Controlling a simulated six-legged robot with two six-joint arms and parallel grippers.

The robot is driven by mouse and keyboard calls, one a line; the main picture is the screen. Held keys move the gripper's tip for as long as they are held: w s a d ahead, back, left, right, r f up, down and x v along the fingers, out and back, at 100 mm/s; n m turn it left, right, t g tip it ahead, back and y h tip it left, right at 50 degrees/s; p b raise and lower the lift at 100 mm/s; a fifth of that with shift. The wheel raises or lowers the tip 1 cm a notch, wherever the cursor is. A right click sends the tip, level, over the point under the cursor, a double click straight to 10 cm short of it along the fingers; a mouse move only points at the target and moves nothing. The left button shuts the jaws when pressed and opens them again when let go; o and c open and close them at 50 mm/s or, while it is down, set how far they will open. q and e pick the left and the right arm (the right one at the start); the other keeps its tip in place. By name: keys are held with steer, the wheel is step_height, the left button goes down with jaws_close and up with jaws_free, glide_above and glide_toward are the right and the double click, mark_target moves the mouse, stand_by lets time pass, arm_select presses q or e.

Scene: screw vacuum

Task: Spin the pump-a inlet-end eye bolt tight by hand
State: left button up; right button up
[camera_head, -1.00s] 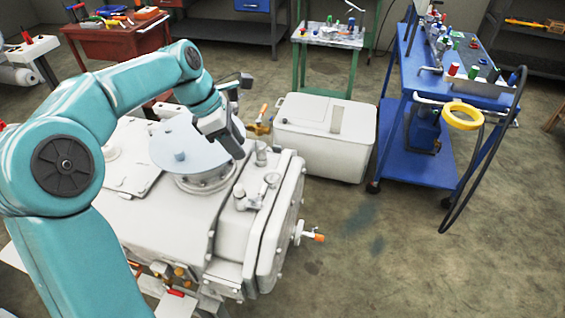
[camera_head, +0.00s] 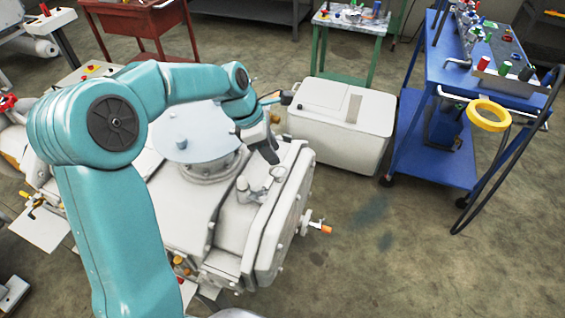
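The pale grey pump (camera_head: 215,225) fills the lower middle of the view. On its top, near the right end cover, a small ring-shaped fitting (camera_head: 278,173) looks like the eye bolt; I cannot tell how deep it sits. My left gripper (camera_head: 270,157) points down just behind and above this ring. It looks close, but I cannot tell whether it touches. Its fingers are small and dark, and their gap does not show. My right gripper is not in view.
A short round post (camera_head: 243,188) stands left of the ring. A round blue-grey lid (camera_head: 185,137) lies behind it. A white chest (camera_head: 340,125) stands behind the pump. A blue trolley (camera_head: 440,110) with a yellow ring (camera_head: 489,115) is at the right. The floor right of the pump is clear.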

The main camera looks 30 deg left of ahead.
mark_target(279, 172)
arm_select(q)
steer(key=x, duration=0.6)
steer(key=shift+f, duration=0.1)
steer(key=shift+s, duration=0.1)
jaws_close()
